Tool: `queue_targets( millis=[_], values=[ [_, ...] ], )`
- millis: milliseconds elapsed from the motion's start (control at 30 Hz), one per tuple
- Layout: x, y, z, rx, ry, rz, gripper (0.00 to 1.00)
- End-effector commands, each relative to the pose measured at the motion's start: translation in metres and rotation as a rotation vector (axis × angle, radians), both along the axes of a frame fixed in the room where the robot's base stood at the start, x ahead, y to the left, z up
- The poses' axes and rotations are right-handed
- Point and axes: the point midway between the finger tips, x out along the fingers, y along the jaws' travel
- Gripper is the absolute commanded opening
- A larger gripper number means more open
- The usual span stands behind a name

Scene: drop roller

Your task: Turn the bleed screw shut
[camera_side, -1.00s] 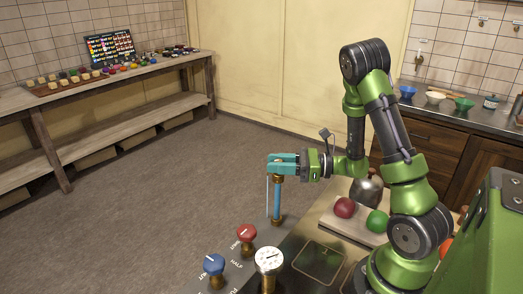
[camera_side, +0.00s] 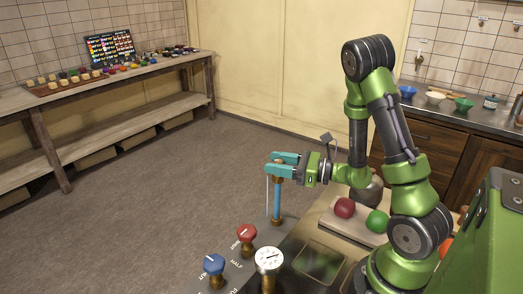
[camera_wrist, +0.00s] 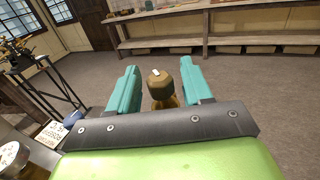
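The bleed screw appears in the wrist view as a brass hex head (camera_wrist: 160,84) with a small white mark on top. It stands between the two teal fingers of my gripper (camera_wrist: 158,86), with a narrow gap visible on each side. In the side view my gripper (camera_side: 282,164) is at the top of an upright blue tube (camera_side: 277,203) with brass fittings. The fingers are apart there and hide most of the screw head. A white-faced gauge (camera_side: 269,260) stands in front of the tube.
A red knob (camera_side: 246,233) and a blue knob (camera_side: 214,264) stand on the panel left of the gauge. A board with a red ball (camera_side: 344,207) and a green ball (camera_side: 377,221) lies beside my arm. The floor beyond the tube is clear.

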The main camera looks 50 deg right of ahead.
Motion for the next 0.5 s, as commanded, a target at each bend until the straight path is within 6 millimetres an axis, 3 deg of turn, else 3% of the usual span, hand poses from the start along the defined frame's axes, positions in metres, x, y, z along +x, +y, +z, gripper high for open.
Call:
queue_targets(
  millis=[267, 500],
  values=[
    [0.0008, -0.0006, -0.0003, -0.001, -0.001, 0.047, 0.50],
    [0.0010, -0.0012, -0.0008, -0.004, -0.001, 0.232, 0.50]
  ],
)
